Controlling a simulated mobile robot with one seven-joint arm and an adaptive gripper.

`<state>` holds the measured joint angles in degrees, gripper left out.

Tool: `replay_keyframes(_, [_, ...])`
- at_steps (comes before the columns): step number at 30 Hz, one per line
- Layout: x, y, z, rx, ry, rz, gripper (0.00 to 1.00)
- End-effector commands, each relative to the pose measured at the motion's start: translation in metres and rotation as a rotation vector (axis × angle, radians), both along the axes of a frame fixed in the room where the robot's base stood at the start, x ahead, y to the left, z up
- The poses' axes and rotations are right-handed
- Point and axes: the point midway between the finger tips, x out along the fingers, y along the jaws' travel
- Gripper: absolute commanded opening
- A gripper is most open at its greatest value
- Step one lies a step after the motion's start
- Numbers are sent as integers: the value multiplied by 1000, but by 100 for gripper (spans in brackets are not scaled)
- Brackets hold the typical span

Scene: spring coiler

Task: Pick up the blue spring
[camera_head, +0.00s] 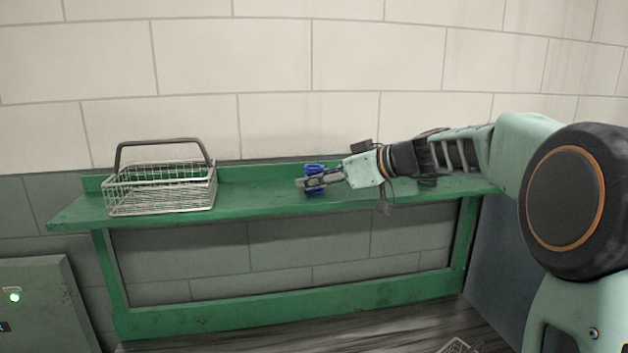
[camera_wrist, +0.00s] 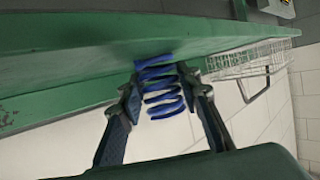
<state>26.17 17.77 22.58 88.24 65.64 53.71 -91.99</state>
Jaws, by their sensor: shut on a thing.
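The blue spring (camera_wrist: 160,88) sits between the two fingers of my gripper (camera_wrist: 158,98) in the wrist view, with a finger against each side of it. In the head view the blue spring (camera_head: 315,170) shows at the end of my gripper (camera_head: 318,181), over the green shelf (camera_head: 260,198). The fingers hide part of the spring there. I cannot tell whether the spring still touches the shelf.
A wire basket (camera_head: 160,194) with a raised dark handle stands on the left part of the shelf. The shelf between the basket and my gripper is clear. A tiled wall (camera_head: 275,60) rises behind. A green cabinet (camera_head: 45,300) stands at lower left.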

Motion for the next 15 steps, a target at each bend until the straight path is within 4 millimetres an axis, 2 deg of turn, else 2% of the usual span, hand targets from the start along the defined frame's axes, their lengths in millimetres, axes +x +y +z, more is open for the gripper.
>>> replay_keyframes(8, [0,0,7,1,-3,1,1])
replay_keyframes(11, [0,0,17,0,-5,1,1])
replay_keyframes(15, [0,0,42,-1,-7,0,1])
